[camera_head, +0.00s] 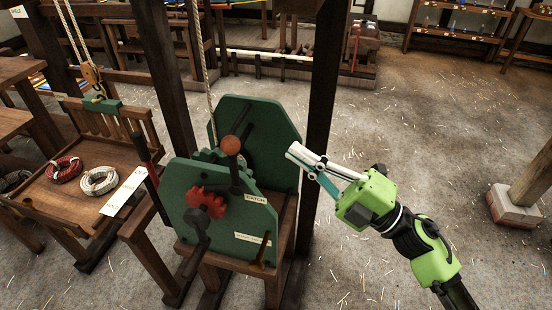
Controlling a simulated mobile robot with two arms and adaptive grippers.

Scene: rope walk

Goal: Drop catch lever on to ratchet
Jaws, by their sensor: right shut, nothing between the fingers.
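A green winch frame (183,180) stands on a dark wooden stand in the middle. Its catch lever (235,167) is a dark bar with an orange-brown ball knob (231,145) at the top. The lever stands roughly upright beside the "CATCH" label (256,199). A red toothed ratchet wheel (206,203) sits on the front plate, left of and below the knob. I cannot tell whether the lever touches its teeth. My right gripper (296,152) is shut and empty, just right of the winch's rear plate and apart from the knob. My left gripper is not in view.
A rope (203,65) runs down to the winch. A wooden bench (78,203) with red and white rope coils stands at left. A dark post (321,100) rises behind my gripper. A post on a pale block (514,207) is at right. Straw-littered floor (420,130) is open between.

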